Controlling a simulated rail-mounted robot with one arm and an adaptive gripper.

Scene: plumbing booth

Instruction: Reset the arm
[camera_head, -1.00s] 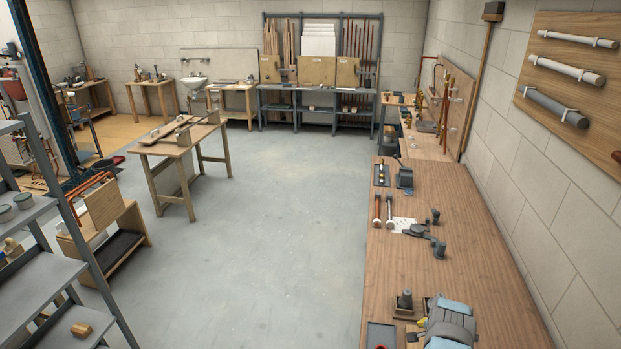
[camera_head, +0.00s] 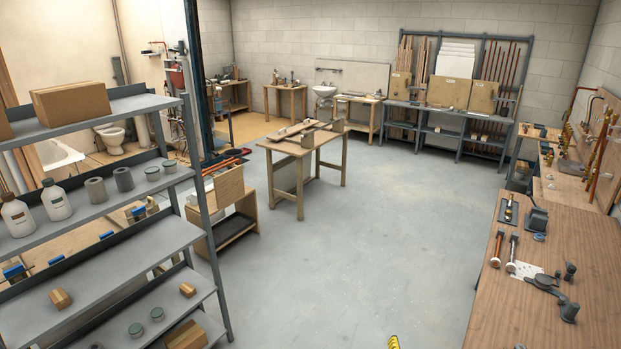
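My arm and gripper are not clearly in view in the head camera. A small yellow piece with dark marks (camera_head: 394,342) shows at the bottom edge, cut off by the frame; I cannot tell what it belongs to. No object of the task is named.
A grey shelf unit (camera_head: 130,258) with bottles, boxes and tins stands close on the left. A wooden workbench (camera_head: 590,260) with tools runs along the right. A wooden table (camera_head: 301,147) stands mid-room. The grey floor (camera_head: 390,220) between them is clear.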

